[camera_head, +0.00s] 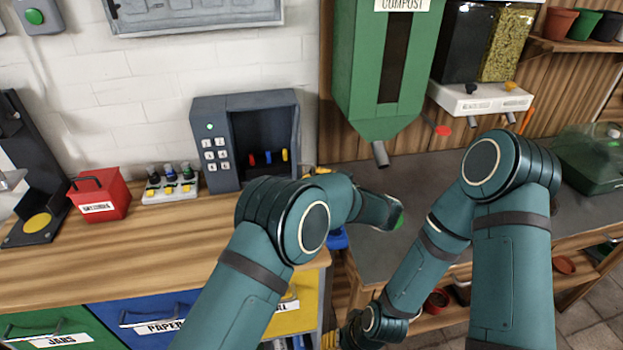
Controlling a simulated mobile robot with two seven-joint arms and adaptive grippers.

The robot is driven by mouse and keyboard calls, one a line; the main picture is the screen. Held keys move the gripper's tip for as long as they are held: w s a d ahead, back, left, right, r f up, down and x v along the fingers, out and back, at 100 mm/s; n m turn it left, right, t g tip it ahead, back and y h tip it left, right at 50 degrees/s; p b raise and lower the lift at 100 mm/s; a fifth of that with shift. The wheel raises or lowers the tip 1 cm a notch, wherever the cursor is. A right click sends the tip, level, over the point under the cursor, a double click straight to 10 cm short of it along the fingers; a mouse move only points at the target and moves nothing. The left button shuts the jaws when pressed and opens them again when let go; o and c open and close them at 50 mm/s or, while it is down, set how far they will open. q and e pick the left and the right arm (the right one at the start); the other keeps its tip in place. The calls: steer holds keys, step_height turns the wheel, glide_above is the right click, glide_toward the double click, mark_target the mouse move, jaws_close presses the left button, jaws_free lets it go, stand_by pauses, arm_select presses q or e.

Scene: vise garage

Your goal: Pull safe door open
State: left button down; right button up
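The safe (215,158) is a dark grey box on the wooden bench against the wall. It has a white-key keypad with a green light on its left side. Its dark recess on the right shows small red, blue and yellow items; I cannot make out a door panel across it. My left arm crosses in front of the safe's lower right. My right gripper (347,336) is low at the bottom edge, partly hidden, away from the safe.
A red box (100,194) and a small rack with several buttons (171,188) stand left of the safe. A green compost dispenser (385,65) hangs to the right above a grey worktop (440,160). Drawers (155,318) lie below the bench.

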arm_select(q)
steer(key=shift+s+d+f, duration=0.1)
steer(key=shift+d+f, duration=0.05)
steer(key=shift+f, duration=0.1)
steer(key=c, duration=1.1)
jaws_free()
steer(key=shift+r, duration=0.1)
steer(key=shift+o, duration=0.2)
steer(key=shift+r, duration=0.1)
steer(key=v, duration=0.7)
steer(key=shift+s+d, duration=0.15)
steer(key=shift+d, duration=0.1)
